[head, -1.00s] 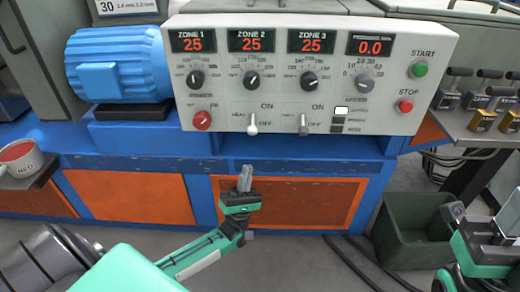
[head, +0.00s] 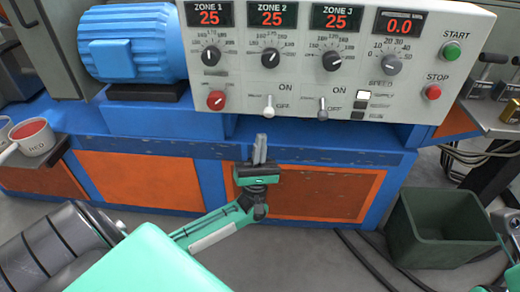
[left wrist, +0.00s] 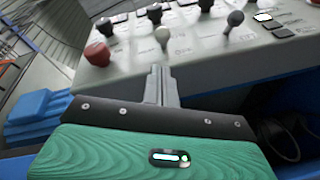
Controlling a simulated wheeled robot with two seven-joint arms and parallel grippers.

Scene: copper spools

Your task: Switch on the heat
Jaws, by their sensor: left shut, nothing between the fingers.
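The control panel (head: 300,90) carries two toggle levers below its dials. The left lever is pale (head: 269,108) and the right lever is grey (head: 322,108); both point down, towards the OFF side. The small print beside them is unreadable. My left gripper (head: 260,148) is shut and empty, just below the pale lever and apart from it in the head view. In the left wrist view, its fingers (left wrist: 160,84) point up towards the pale lever (left wrist: 163,36), with the grey lever (left wrist: 233,20) to the right. Only a cut-off part of my right arm shows at the right edge.
A red knob (head: 216,100) sits left of the levers. Zone displays (head: 272,15) read 25. A green START button (head: 452,51) and red STOP button (head: 433,92) are at right. A blue motor (head: 135,45), red-filled cup (head: 33,137) and green bin (head: 445,228) stand around.

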